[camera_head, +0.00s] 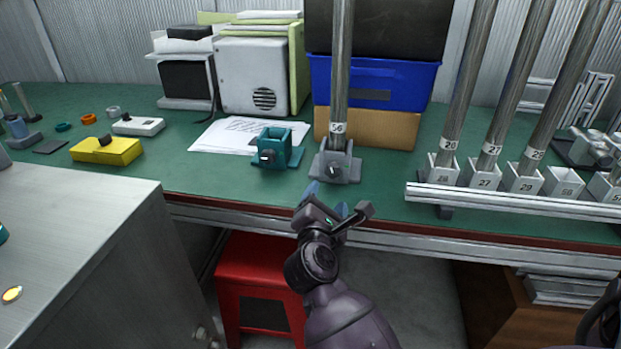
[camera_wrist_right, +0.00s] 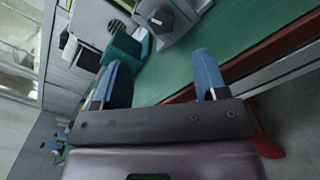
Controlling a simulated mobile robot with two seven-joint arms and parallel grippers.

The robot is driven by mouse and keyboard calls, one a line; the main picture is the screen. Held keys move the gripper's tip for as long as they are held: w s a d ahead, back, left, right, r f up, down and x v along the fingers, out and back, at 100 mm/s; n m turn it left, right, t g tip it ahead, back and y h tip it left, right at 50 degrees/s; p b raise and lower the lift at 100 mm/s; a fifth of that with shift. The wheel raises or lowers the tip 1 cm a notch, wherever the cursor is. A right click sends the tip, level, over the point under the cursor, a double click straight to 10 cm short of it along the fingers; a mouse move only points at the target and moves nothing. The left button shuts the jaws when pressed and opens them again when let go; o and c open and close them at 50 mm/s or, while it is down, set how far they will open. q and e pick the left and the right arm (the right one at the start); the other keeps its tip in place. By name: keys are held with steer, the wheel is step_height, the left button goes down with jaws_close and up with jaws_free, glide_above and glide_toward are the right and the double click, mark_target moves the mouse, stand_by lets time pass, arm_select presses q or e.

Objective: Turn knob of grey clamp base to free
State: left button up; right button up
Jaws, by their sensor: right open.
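The grey clamp base (camera_head: 345,173) stands near the front edge of the green worktable and holds an upright metal rod (camera_head: 341,70) labelled 56. Its dark knob (camera_head: 334,170) is on the front face; it also shows at the top of the right wrist view (camera_wrist_right: 160,18). My right gripper (camera_head: 326,199) is open and empty, just in front of and below the base, apart from the knob. In the right wrist view its two blue fingers (camera_wrist_right: 159,62) are spread, with the knob beyond them. My left gripper is not in view.
A teal clamp base (camera_head: 288,146) stands just left of the grey one. To the right, a metal rail (camera_head: 510,200) fronts numbered holders with several tall rods. A blue bin (camera_head: 400,88) is behind. A red stool (camera_head: 255,265) is below the table edge.

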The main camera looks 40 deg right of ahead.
mark_target(333, 172)
steer(key=b+x, duration=0.1)
steer(key=x, duration=0.8)
steer(key=shift+w+d+f, duration=0.1)
steer(key=shift+w+d, duration=0.05)
steer(key=shift+d, duration=0.2)
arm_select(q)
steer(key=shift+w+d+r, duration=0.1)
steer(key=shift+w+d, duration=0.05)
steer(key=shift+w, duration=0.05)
arm_select(e)
steer(key=shift+w+d, duration=0.35)
steer(key=shift+d, duration=0.05)
steer(key=shift+c, duration=0.3)
